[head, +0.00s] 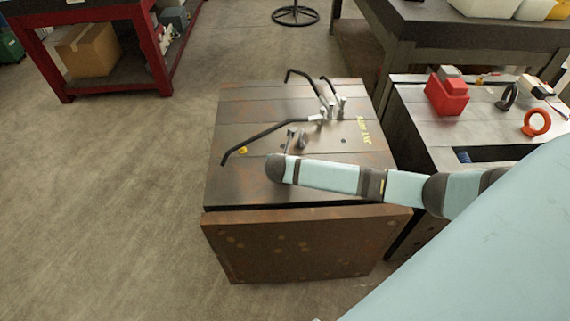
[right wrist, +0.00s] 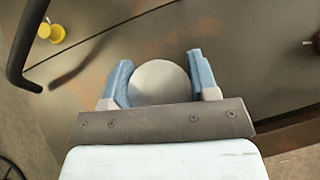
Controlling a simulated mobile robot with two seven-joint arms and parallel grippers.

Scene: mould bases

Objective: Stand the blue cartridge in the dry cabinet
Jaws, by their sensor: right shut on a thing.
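My right gripper (right wrist: 160,85) shows in the right wrist view, its two blue-padded fingers on either side of a pale grey round thing (right wrist: 160,82). It is shut on this thing. Only the round end shows, so I cannot tell whether it is the blue cartridge. In the head view my right arm reaches in from the right over the rusty mould base (head: 255,107), and its gripper is hidden. A small dark blue thing (head: 463,157), partly hidden, is at the right bench. I cannot make out a dry cabinet. My left gripper is not in view.
The floor at left is clear.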

